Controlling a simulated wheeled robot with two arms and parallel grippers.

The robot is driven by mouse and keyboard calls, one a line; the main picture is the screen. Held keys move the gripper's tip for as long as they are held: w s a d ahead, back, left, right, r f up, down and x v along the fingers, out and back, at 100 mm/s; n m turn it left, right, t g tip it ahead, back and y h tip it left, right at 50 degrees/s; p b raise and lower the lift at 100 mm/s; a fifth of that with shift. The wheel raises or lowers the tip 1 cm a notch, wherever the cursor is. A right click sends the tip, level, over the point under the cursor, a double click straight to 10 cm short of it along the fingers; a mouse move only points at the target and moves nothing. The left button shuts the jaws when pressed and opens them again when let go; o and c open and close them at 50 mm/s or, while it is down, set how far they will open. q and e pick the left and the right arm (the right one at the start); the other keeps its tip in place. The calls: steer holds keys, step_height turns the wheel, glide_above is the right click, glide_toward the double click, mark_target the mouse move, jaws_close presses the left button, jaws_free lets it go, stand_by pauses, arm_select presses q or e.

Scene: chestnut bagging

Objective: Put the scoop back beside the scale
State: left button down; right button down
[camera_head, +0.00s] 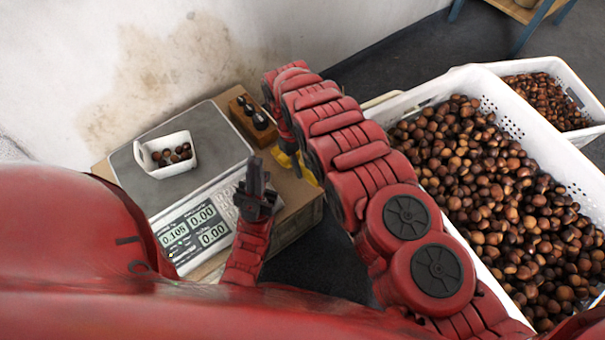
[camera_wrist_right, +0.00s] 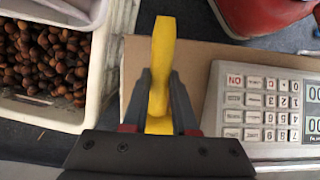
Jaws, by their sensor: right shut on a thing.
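The scale (camera_head: 213,143) stands on the table at the left, its keypad also at the right of the right wrist view (camera_wrist_right: 270,105). The yellow scoop (camera_wrist_right: 161,60) is between the dark fingers of my right gripper (camera_wrist_right: 160,88), which is shut on it over the bare brown tabletop beside the keypad. In the head view, only a bit of the yellow scoop (camera_head: 307,173) shows past my right arm; its rest is hidden. I cannot tell whether it touches the table. My left gripper (camera_head: 257,178) is near the scale's front right corner, apart from the scoop; its finger gap is unclear.
A white tub (camera_head: 146,160) with several chestnuts sits on the scale. A wooden block with dark round pieces (camera_head: 240,121) stands behind it. A large white crate (camera_head: 478,84) of chestnuts is at the right, with another crate (camera_head: 570,83) behind. A wall bounds the back.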

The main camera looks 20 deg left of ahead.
steer(key=shift+w+a+f, duration=0.1)
steer(key=shift+w+f, duration=0.05)
steer(key=shift+f+b, duration=1.05)
steer(key=shift+f, duration=0.55)
steer(key=shift+f, duration=0.15)
steer(key=c, duration=0.7)
jaws_free()
